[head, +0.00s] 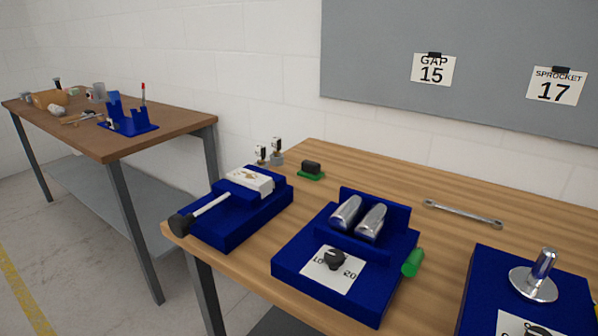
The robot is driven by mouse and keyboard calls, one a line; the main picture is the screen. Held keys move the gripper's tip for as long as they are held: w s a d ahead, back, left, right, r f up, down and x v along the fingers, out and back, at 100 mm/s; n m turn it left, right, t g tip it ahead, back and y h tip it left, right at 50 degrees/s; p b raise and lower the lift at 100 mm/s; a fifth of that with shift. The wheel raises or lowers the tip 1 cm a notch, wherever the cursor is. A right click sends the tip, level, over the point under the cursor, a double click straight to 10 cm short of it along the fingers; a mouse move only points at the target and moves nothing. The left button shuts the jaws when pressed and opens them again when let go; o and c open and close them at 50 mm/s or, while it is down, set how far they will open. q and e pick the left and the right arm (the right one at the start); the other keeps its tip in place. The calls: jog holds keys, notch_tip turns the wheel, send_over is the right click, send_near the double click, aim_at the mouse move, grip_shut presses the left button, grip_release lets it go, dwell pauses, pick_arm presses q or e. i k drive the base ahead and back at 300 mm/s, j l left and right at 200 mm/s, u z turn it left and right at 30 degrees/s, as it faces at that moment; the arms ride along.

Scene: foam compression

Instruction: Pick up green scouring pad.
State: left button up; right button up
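A small flat green piece (309,176) lies near the back left of the near wooden table and looks like the green scouring pad. A dark block (312,167) sits on top of it and hides most of its upper face; I cannot tell whether the two are joined. A second green item (413,262), rounded and brighter, sits against the right side of the middle blue fixture. Neither of my grippers shows in the head view.
On the near table (375,180) stand a left blue fixture (225,222) with a black-handled lever, a middle blue fixture (293,262) with two metal rollers, and a right blue fixture (485,272). A wrench (462,214) lies behind. Another cluttered table (180,122) stands left.

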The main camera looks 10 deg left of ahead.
aim_at(310, 170)
jog(key=i+j, duration=0.15)
jog(key=j, duration=0.2)
jog(key=i+j, duration=0.15)
jog(key=j, duration=0.2)
jog(key=i+j+z, duration=0.1)
jog(key=z, duration=0.25)
jog(key=j+z, duration=0.4)
jog(key=i+l, duration=0.05)
jog(key=l, duration=0.05)
